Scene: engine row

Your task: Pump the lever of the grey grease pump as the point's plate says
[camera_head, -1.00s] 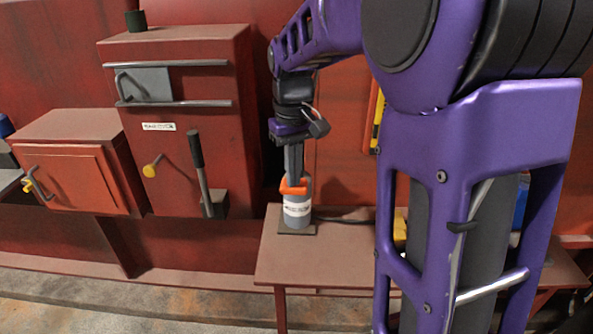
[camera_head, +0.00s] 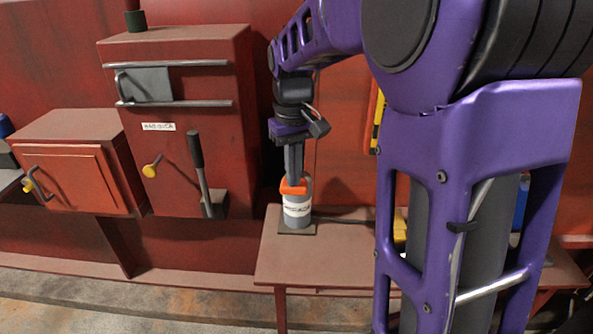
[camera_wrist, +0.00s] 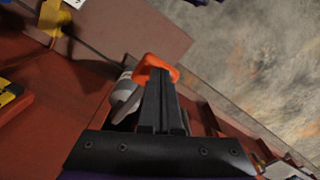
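The grey grease pump (camera_head: 297,215) is an upright cylinder with a white label (camera_head: 297,207), standing on a dark base on the brown bench. An orange loop-shaped part (camera_head: 293,187), apparently its lever, is at its top. My gripper (camera_head: 294,178) points down at this orange part from above. In the wrist view my gripper (camera_wrist: 160,80) has its two dark fingers close together, with the orange part (camera_wrist: 157,66) around their tips. Whether they pinch it is not clear. The grey pump (camera_wrist: 128,95) is partly hidden behind the fingers. The label's writing is too small to read.
The bench (camera_head: 275,262) has free room in front of the pump. A dark cable (camera_head: 345,219) runs right to a yellow object (camera_head: 400,229). A red cabinet (camera_head: 185,70) with a white plate (camera_head: 158,127), yellow knob (camera_head: 152,168) and black-handled lever (camera_head: 197,150) stands left.

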